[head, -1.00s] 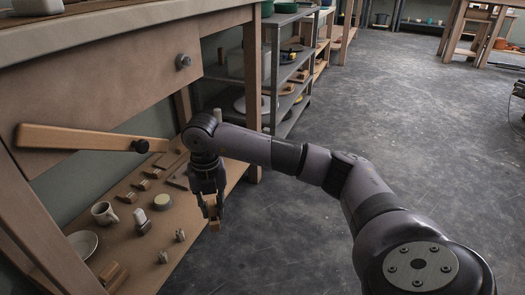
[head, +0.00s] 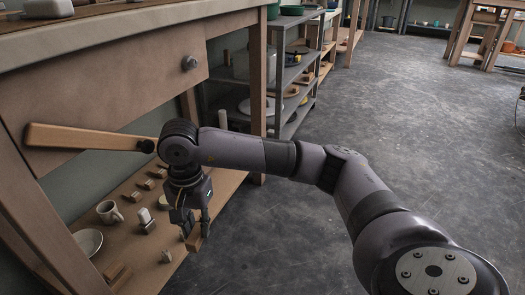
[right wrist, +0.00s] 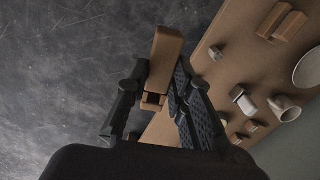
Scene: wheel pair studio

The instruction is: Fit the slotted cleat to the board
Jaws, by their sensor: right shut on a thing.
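My right gripper (head: 193,222) is shut on a light wooden block with a notch or slot in its end, probably the cleat (head: 194,240). In the right wrist view the block (right wrist: 167,52) stands out past the fingertips (right wrist: 155,85), and its dark opening faces the gripper. The gripper points down over the front edge of the low wooden shelf (head: 120,248), apart from it as far as I can see. A slanted wooden bar (head: 85,137) ends at a black knob behind my wrist. Which piece is the board, I cannot tell. My left gripper is out of view.
The low shelf holds a mug (head: 109,212), a plate (head: 88,240), a white-topped item (head: 146,222) and several small wooden blocks. A grey rack (head: 287,100) stands behind; open floor (head: 290,230) lies to the right.

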